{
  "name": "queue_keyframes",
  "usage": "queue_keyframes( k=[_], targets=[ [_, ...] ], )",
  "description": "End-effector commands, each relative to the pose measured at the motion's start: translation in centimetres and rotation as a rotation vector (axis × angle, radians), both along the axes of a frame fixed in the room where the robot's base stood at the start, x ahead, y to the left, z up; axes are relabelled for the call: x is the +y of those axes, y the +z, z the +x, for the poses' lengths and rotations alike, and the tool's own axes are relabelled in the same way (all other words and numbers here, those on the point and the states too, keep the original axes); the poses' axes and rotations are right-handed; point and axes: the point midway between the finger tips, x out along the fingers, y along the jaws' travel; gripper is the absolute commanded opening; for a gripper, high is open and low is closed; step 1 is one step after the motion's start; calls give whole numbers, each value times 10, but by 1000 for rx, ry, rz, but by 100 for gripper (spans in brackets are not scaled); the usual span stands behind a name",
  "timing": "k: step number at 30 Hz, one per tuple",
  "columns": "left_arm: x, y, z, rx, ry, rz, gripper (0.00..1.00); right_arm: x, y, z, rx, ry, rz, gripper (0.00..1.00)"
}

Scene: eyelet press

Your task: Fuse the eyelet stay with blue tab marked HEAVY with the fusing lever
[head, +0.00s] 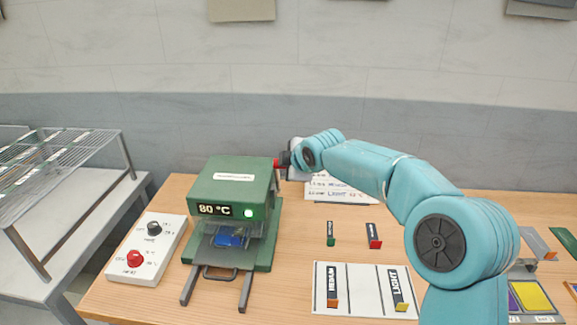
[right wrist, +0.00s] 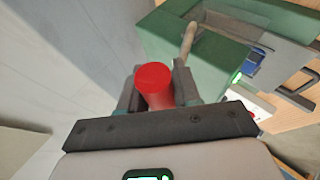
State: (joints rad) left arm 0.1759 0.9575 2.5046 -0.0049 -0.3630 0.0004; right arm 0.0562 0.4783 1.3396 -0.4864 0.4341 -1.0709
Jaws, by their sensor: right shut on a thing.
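The green press (head: 228,188) stands on the table, its display reading 80 °C beside a lit green lamp. A blue piece (head: 228,240) lies inside its front opening; it also shows in the right wrist view (right wrist: 258,56). I cannot read a HEAVY mark on it. The fusing lever's red knob (head: 276,164) is at the press's right rear side. My right gripper (head: 285,160) is shut on this red knob, which sits between its fingers in the right wrist view (right wrist: 152,78). The fingers partly hide the lever. My left gripper is not in view.
A control box (head: 148,248) with a black and a red knob stands left of the press. A white mat (head: 360,300) holds pieces marked MEDIUM and LIGHT. Green (head: 331,233) and red (head: 373,236) tags lie behind it. A wire rack (head: 60,165) stands far left.

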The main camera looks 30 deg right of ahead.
Motion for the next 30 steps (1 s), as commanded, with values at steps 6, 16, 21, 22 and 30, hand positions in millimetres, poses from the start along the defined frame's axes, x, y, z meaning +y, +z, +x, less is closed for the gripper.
queue_keyframes(
  k=[6, 16, 21, 22, 30],
  targets=[
    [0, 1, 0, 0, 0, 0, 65, 0, 2, -2, -1, 0, -2, 0],
    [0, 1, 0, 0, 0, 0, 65, 0, 1, -2, 2, -1, -2, 0],
    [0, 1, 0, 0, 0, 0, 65, 0, 0, -2, 2, -1, -1, 53],
    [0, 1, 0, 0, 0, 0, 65, 0, 1, -1, 2, -1, -1, 53],
    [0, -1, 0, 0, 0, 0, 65, 0, 3, -3, 0, 0, -1, 53]
  ],
)
